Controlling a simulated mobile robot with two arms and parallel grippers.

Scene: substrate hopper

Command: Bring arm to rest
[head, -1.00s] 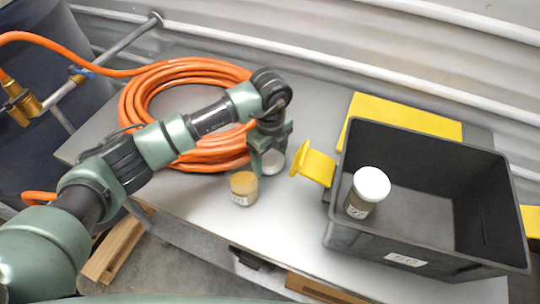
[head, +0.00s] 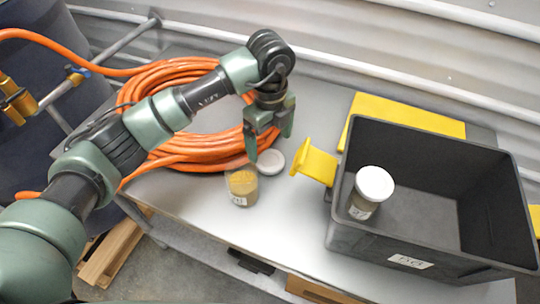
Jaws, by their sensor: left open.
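My left gripper (head: 268,143) is open and empty. It points down above the table, over the right edge of the orange hose coil. Below it, a round white lid (head: 271,162) lies on the grey table (head: 290,218). An open jar (head: 242,187) with yellowish-brown contents and a white label stands just left of the lid, apart from the gripper. A second jar (head: 362,205) with a white lid on stands inside the dark grey crate (head: 420,260). My right gripper is not in view.
An orange hose (head: 165,78) lies coiled at the table's back left, behind my left arm. Yellow handles (head: 315,163) stick out from the crate, and a yellow panel (head: 440,120) lies behind it. A ribbed metal wall closes the back. The table front is clear.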

